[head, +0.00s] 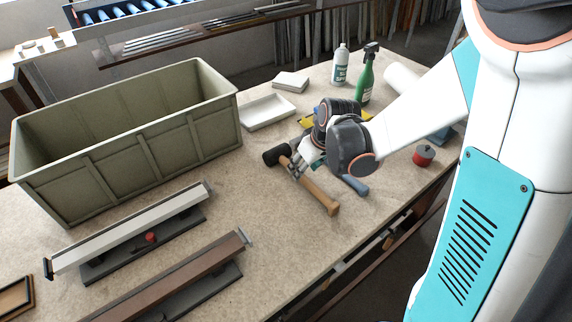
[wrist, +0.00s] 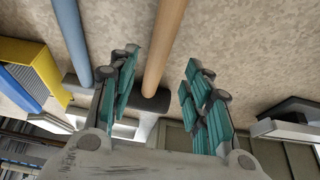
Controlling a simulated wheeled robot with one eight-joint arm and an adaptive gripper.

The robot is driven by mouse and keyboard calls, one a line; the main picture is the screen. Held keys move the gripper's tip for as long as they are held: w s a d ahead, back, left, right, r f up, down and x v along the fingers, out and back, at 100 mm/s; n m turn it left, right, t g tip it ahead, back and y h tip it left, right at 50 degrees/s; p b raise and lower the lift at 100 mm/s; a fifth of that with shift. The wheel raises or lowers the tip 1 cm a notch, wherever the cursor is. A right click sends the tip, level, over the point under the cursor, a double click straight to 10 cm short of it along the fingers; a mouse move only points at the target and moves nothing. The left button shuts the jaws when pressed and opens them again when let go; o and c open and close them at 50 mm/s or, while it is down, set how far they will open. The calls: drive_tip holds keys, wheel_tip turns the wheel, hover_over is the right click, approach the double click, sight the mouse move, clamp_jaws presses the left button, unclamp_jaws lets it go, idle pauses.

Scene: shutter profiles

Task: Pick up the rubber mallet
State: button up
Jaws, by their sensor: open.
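The rubber mallet (head: 319,196) lies on the workbench, with a black head at the upper left and a wooden handle running to the lower right. My gripper (head: 296,169) is over the handle close to the head. In the wrist view my gripper (wrist: 162,66) is open, with the mallet's wooden handle (wrist: 165,45) between its fingers and a visible gap on each side. The mallet's head is partly hidden behind the gripper there. I cannot tell the exact height of the fingers above the bench.
A blue-handled tool (head: 355,186) lies close beside the mallet; its handle (wrist: 73,40) runs left of my fingers. A green crate (head: 140,150), white tray (head: 266,111), bottles (head: 341,66) and a red-and-black object (head: 424,155) stand around. Shutter profiles (head: 130,230) lie front left.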

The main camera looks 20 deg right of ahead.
sight(302, 178)
drive_tip(key=shift+w+b+x, duration=0.15)
drive_tip(key=shift+b+x, duration=0.45)
drive_tip(key=shift+x, duration=0.7)
drive_tip(key=shift+w+b+x, duration=0.15)
drive_tip(key=shift+b+x, duration=0.45)
drive_tip(key=shift+x, duration=0.75)
drive_tip(key=shift+r, duration=0.15)
clamp_jaws()
